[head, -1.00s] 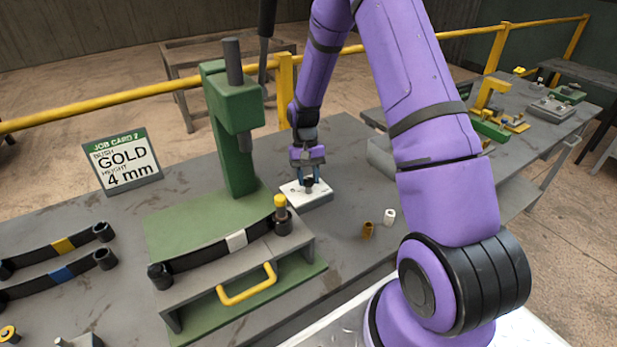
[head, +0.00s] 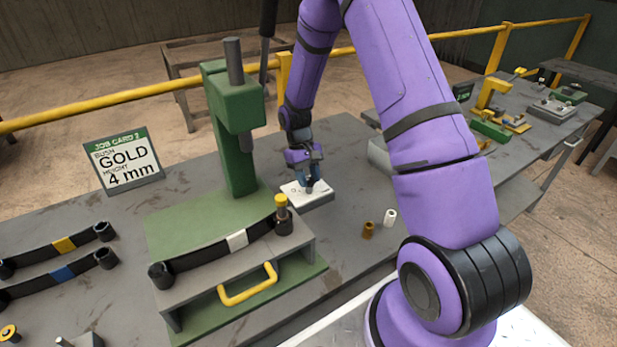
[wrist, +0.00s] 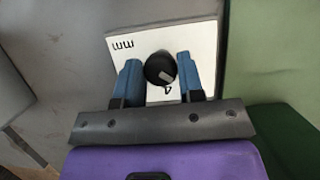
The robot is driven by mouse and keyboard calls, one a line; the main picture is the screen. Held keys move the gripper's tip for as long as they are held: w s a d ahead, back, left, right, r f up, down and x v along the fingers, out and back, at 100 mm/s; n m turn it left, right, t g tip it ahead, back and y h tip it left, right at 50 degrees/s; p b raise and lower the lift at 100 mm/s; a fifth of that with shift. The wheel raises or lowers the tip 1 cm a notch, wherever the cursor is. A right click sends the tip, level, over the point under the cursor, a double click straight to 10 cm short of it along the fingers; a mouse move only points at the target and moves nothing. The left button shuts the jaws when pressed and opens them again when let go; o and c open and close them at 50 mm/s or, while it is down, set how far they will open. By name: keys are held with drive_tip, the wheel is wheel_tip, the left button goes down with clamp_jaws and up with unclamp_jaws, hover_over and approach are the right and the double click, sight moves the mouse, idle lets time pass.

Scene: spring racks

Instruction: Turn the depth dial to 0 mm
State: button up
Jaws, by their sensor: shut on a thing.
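The depth dial is a black round knob (wrist: 160,68) on a white plate (wrist: 205,42) marked "mm". In the wrist view the knob sits between the two blue fingers of my gripper (wrist: 160,80), which is shut on it. A pale mark shows on the knob's lower right part. In the head view the white dial box (head: 318,193) stands on the bench right of the green press, with my gripper (head: 311,183) down on it.
The green press (head: 236,130) stands left of the dial, with a black leaf spring (head: 215,249) before it. A job card (head: 124,160) reads gold, 4 mm. A brown bush (head: 368,230) and a white bush (head: 390,217) stand to the right. A yellow rail (head: 150,92) runs behind.

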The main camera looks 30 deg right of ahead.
drive_tip(key=o, duration=0.9)
drive_tip(key=v, duration=1)
drive_tip(key=shift+w+r, duration=0.2)
drive_tip(key=shift+r, duration=0.15)
